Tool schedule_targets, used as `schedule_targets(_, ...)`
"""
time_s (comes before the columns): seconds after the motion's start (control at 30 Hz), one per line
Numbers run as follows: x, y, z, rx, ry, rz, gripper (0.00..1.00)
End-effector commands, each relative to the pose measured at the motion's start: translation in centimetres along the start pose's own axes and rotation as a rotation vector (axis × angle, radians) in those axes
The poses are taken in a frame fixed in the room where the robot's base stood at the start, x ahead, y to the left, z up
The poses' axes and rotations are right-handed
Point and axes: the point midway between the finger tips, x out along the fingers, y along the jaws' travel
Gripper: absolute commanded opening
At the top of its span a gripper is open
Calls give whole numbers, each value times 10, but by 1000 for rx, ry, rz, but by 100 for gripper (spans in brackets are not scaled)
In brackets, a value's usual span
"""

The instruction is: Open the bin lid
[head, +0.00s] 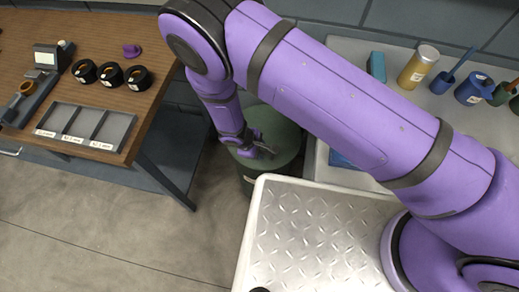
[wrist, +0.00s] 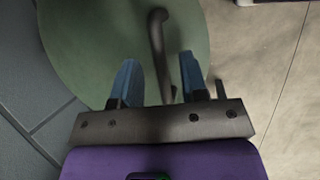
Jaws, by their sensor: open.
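The bin is a dark green round bin with a green lid (head: 285,135), standing on the floor between the wooden table and the grey counter. The lid lies flat on the bin and looks shut. In the wrist view the lid (wrist: 75,45) fills the upper left and middle, with a dark curved handle (wrist: 157,45) on it. My gripper (head: 265,150) is just over the lid. In the wrist view my gripper (wrist: 158,75) is open, its blue fingers on either side of the handle's line. I cannot tell whether they touch it.
A wooden table (head: 165,85) with a grey compartment tray (head: 88,127) and several black rings stands on the left. A grey counter (head: 345,50) with a yellow can (head: 418,66) and blue cups is on the right. Open floor lies at lower left.

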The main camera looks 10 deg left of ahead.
Motion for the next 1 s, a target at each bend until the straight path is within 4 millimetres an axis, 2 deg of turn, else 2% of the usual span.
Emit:
schedule_targets(0.13,8,0,0,0,-1,0,40)
schedule_targets(0.4,10,0,0,0,0,0,40)
schedule_targets(0.43,10,0,0,0,0,0,38)
schedule_targets(0.6,9,0,0,0,-1,0,0)
schedule_targets(1.0,4,3,2,-5,0,-20,0)
